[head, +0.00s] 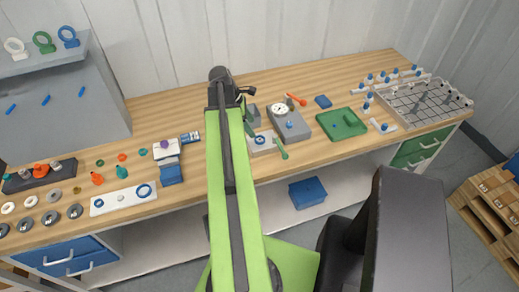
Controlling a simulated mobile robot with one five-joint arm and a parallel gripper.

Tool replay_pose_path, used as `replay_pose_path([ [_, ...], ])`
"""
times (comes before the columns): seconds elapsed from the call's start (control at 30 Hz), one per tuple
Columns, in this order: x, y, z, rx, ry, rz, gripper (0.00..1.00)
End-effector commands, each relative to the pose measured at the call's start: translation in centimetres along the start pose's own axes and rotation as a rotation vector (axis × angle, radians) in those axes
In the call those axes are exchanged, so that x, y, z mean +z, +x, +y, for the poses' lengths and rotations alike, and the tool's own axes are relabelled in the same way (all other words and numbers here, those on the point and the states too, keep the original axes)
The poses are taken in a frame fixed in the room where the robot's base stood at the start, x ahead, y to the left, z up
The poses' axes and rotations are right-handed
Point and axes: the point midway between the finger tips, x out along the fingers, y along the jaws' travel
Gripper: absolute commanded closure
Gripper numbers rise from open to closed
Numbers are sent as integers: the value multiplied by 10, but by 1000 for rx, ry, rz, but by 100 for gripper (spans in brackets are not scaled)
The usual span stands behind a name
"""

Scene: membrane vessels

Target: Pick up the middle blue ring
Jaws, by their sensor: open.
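Several blue rings show. A blue ring (144,190) lies at the right end of a white plate (121,206) on the bench at left. A smaller blue ring (98,203) lies at the plate's left end, with a small grey round part (120,198) between them. Another blue ring (69,36) stands upright on the grey shelf, right of a green and a white one. I cannot tell which is the middle one. My green arm rises through the middle of the view, right of the plate. My gripper cannot be made out past the arm.
Dark and pale rings lie left of the plate. Orange and green parts (97,179) lie behind it, and a blue block (172,175) stands at its right. A dial gauge (280,110), green tray (342,123) and rack (425,100) are further right.

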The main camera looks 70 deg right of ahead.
Motion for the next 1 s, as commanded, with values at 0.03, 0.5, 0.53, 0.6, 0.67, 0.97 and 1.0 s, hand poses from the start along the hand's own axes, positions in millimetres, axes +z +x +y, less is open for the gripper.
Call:
replay_pose_path([
  [0.03,-3,19,0,0,2,0,34],
  [0.5,-2,57,1,1,1,0,34],
  [0.53,-1,63,1,1,1,0,34],
  [0.6,-1,73,1,1,1,0,34],
  [0.67,-1,77,1,1,1,0,34],
  [0.97,1,74,1,1,-1,0,45],
  [1.0,1,74,1,1,-1,0,50],
])
